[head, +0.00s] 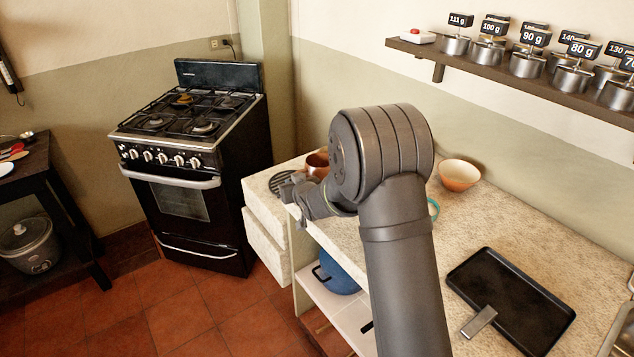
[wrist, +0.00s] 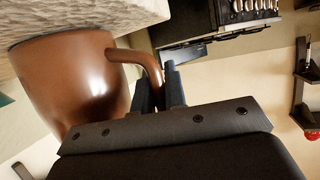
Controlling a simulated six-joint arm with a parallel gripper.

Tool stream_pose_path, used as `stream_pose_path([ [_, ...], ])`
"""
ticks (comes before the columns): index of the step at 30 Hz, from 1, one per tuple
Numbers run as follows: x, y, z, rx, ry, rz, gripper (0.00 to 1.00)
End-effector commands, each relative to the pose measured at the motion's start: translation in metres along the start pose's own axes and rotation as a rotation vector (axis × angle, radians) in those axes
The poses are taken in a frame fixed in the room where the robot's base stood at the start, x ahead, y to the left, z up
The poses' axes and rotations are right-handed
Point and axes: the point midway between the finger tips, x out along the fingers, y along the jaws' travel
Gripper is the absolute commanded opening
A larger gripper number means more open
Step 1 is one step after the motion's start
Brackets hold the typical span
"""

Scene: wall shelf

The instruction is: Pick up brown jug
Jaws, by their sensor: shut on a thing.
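The brown jug (head: 317,163) is at the far left end of the counter in the head view, mostly hidden behind my arm. In the wrist view the glossy brown jug (wrist: 75,85) fills the left side, with its curved handle (wrist: 135,57) reaching to my fingers. My gripper (wrist: 160,85) is shut on that handle. In the head view my gripper (head: 289,190) is at the counter's left end, partly covered by my arm. The jug's base is close to the counter surface; I cannot tell whether it touches.
An orange and white bowl (head: 459,175) and a black tray (head: 510,300) are on the counter (head: 560,262). A black stove (head: 195,160) stands left. A wall shelf (head: 500,72) holds several labelled pots.

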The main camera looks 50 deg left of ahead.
Motion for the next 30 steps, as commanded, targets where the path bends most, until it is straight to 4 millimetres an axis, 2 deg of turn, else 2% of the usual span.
stream_pose_path([
  [14,-0.002,0.0,-0.006,-0.002,0.004,0.0,0.0],
  [26,-0.015,0.0,-0.039,-0.001,0.006,-0.001,0.0],
  [30,-0.028,0.013,-0.045,-0.001,0.005,0.001,0.0],
])
